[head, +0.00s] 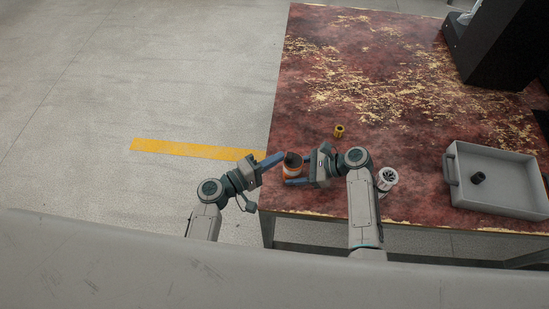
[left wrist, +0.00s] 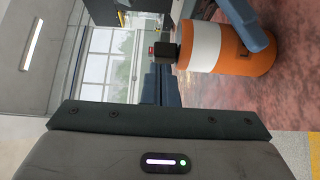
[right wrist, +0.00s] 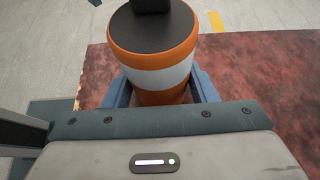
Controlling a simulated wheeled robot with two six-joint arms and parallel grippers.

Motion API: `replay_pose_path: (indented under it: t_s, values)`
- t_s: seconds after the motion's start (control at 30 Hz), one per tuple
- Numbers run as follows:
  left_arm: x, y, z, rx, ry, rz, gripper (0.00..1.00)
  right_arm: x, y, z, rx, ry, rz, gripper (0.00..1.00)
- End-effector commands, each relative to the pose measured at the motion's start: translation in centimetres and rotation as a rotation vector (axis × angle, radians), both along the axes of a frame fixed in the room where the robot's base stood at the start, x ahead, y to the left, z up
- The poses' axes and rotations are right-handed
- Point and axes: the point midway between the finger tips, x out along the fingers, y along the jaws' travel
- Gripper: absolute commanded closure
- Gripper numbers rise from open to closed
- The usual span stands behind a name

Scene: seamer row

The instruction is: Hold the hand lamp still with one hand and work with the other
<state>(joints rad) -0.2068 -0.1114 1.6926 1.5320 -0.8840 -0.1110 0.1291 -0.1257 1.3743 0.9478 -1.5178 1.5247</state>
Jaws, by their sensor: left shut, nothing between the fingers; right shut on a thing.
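The hand lamp (head: 292,170) is an orange cylinder with a white band and a dark top, standing near the table's front left corner. My right gripper (head: 296,172) is shut on it, with blue fingers on either side of its body. The right wrist view shows the lamp (right wrist: 160,76) upright between these fingers, a black block on its dark top. My left gripper (head: 279,158) is shut and empty, its fingertips close to the lamp's top on the left. The left wrist view shows the lamp (left wrist: 236,52) sideways; I cannot tell whether the left fingers touch it.
A small yellow-brown cylinder (head: 339,131) stands behind the lamp. A white round part with a dark slotted top (head: 387,179) stands right of my right arm. A grey tray (head: 500,200) holds a black cylinder (head: 479,177). A black machine (head: 500,45) stands at the back right. The table's middle (head: 400,135) is clear.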

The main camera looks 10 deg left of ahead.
Motion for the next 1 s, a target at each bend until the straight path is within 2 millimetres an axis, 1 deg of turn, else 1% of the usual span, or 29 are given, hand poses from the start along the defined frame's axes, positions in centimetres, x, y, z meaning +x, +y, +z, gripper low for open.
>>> replay_pose_path:
  t_s: [0.17,0.4,0.47,0.73,0.83,0.93,1.0]
  values:
    - [0.0,-0.3,0.0,-0.001,0.000,0.000,1.00,0.0,0.0,0.0,0.000,0.000,0.000,0.61]
    - [-0.3,-3.0,0.0,-0.002,0.001,0.001,1.00,0.0,0.0,0.0,0.000,0.000,0.000,0.61]
    - [-0.3,-3.2,0.0,-0.001,0.000,0.001,1.00,0.0,0.0,0.0,0.000,0.000,0.000,0.60]
    - [-0.3,-3.2,0.0,0.000,0.000,0.000,1.00,0.0,0.0,-0.1,0.000,0.001,0.000,0.61]
    - [-0.3,-2.9,-0.1,0.001,0.000,0.000,1.00,0.0,0.0,-0.1,0.000,0.001,0.000,0.61]
    - [-0.2,-1.9,-0.1,0.004,0.000,-0.001,1.00,0.0,0.0,-0.1,0.000,0.001,0.000,0.61]
    - [-0.1,-0.8,-0.1,0.005,-0.001,-0.001,1.00,0.0,0.0,-0.1,0.000,0.001,0.000,0.61]
